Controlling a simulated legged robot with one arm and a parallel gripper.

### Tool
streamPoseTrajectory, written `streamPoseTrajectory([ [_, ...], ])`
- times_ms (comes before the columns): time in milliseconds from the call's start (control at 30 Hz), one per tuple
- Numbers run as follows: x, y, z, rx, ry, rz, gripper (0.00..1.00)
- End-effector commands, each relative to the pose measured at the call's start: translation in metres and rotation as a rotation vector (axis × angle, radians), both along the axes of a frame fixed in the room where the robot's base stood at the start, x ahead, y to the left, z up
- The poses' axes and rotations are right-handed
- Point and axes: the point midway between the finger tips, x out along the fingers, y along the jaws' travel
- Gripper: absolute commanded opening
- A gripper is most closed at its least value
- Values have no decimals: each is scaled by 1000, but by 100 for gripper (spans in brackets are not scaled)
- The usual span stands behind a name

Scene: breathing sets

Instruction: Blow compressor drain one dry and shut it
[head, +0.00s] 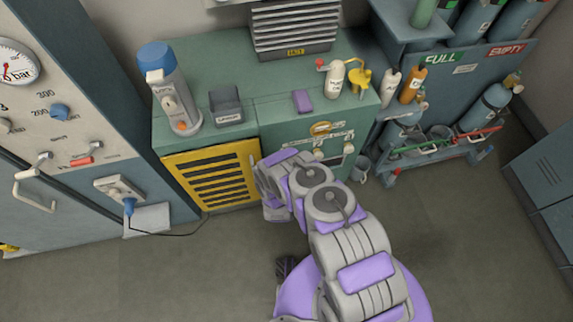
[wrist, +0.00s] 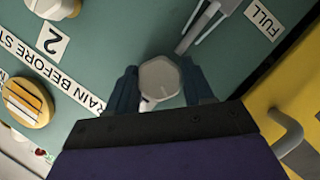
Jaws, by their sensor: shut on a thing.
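In the wrist view my gripper (wrist: 160,88) is shut with its two dark blue fingers on either side of a pale grey faceted drain knob (wrist: 160,74). The knob stands on the green compressor front; its number label is not visible. A second knob (wrist: 52,6) by the label "2" sits at the upper left, partly cut off. A strip label (wrist: 45,65) reads in part "RAIN BEFORE ST". In the head view the green compressor cabinet (head: 232,48) stands ahead, and my arm covers the gripped knob. I cannot tell whether the drain is open or shut.
A yellow louvred panel (head: 214,168) is left of my arm; its grey handle (wrist: 287,132) is close to my gripper. A yellow-striped round part (wrist: 27,101) is at the wrist view's left. A bottle rack (head: 440,150) stands right. Floor between is clear.

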Motion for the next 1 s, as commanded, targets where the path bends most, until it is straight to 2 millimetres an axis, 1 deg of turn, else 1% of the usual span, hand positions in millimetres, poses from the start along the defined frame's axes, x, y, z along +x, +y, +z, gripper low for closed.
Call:
streamPoseTrajectory([
  [33,-1,4,-3,-33,-10,9,21],
  [200,-1,4,-4,-144,-41,8,21],
  [400,-1,4,-4,-232,-63,9,21],
  [667,-2,4,-4,-282,-75,9,21],
  [1000,-2,4,-4,-286,-76,11,21],
])
